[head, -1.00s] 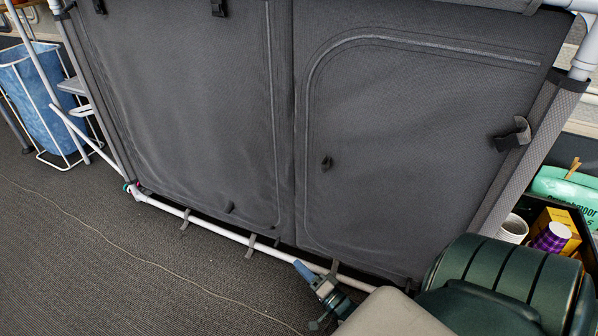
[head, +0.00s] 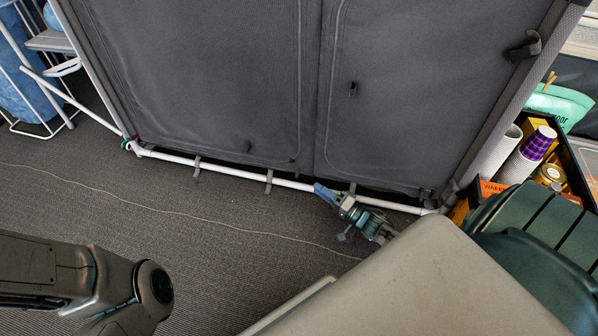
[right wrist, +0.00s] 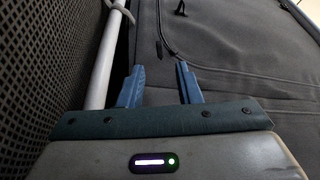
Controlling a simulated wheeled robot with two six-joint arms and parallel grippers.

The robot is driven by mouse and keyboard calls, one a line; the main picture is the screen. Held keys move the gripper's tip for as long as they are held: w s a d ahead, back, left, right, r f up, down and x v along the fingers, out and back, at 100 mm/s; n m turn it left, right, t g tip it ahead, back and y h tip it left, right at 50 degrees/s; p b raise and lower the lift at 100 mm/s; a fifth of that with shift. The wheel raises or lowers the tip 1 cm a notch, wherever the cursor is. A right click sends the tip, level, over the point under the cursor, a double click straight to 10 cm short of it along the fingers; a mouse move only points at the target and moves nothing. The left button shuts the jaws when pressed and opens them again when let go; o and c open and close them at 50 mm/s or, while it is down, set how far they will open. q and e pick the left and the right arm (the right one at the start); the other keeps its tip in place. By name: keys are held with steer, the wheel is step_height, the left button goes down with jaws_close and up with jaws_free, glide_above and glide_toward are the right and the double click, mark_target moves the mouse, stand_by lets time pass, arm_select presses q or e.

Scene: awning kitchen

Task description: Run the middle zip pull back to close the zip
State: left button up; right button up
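A grey fabric cupboard front (head: 230,80) with two zipped panels fills the top of the head view. A small dark pull (head: 352,88) hangs on the right panel and another dark pull (head: 248,147) on the left panel. I cannot tell which is the middle one. My right gripper (head: 322,190) is low at the cupboard's bottom edge, by the white tube. In the right wrist view its blue fingers (right wrist: 160,78) are apart with nothing between them. Beyond them lie a thin dark tab (right wrist: 159,50) and a dark pull (right wrist: 181,9) on the fabric. My left gripper is out of view.
A white frame tube (head: 225,170) runs along the cupboard's base. A black crate (head: 572,170) with cups and packets stands at right. A thin cord (head: 200,220) crosses the dark carpet. A blue bin (head: 28,95) is at far left.

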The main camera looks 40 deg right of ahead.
steer(key=b+x, duration=0.2)
steer(key=x, duration=0.2)
steer(key=b+x, duration=0.2)
steer(key=x, duration=0.2)
steer(key=shift+w+a+f, duration=0.15)
steer(key=shift+w, duration=0.2)
steer(key=shift+w+a+b, duration=0.2)
steer(key=shift+w+b, duration=0.2)
steer(key=shift+w, duration=0.25)
jaws_close()
